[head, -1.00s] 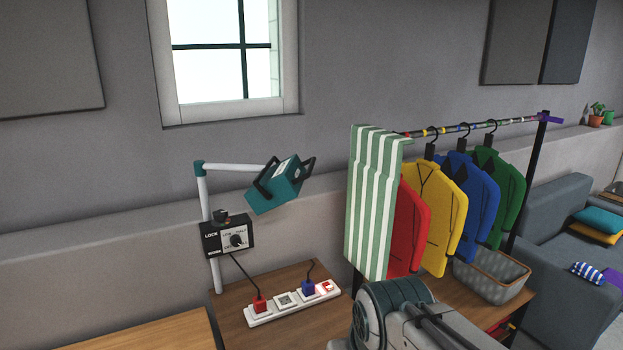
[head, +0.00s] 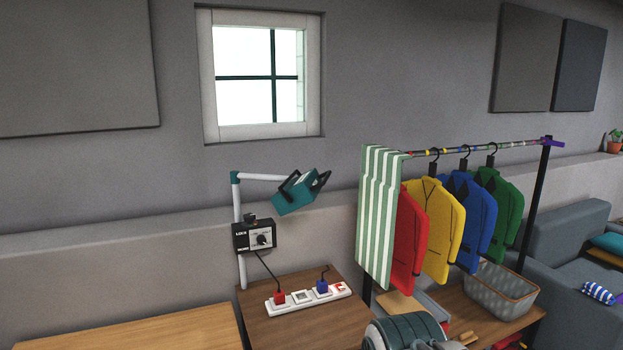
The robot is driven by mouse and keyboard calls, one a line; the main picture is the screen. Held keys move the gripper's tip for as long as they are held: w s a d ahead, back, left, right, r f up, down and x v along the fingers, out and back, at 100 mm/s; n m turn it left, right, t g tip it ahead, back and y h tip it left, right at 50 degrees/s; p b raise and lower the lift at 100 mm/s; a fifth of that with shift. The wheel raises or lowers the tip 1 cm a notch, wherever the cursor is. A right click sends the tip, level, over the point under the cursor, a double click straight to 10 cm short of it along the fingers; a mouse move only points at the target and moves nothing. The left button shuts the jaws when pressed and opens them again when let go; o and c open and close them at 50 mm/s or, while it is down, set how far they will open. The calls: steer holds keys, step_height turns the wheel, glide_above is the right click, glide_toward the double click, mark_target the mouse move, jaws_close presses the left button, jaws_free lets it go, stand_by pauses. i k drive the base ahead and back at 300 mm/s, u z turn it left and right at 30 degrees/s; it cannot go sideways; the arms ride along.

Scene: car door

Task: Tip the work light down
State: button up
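The work light has a teal lamp head (head: 294,196) with black handles at its sides. It sits at the right end of a white horizontal arm on a white post (head: 238,210). The lamp head is tilted, with its lower side toward the lower left. A black control box (head: 254,236) marked LOCK, with a dial and a knob on top, is fixed to the post. My gripper is not in view. A teal and grey part of my arm shows at the bottom edge, apart from the light.
A white power strip (head: 308,297) with red and blue plugs lies on the wooden table (head: 262,330). A clothes rack with a striped cloth (head: 380,215) and several coloured jackets stands to the right. A grey basket (head: 497,290) sits below it. A window (head: 260,78) is behind.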

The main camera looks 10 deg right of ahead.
mark_target(299, 192)
steer(key=z, duration=0.1)
steer(key=i, duration=1)
steer(key=z, duration=0.65)
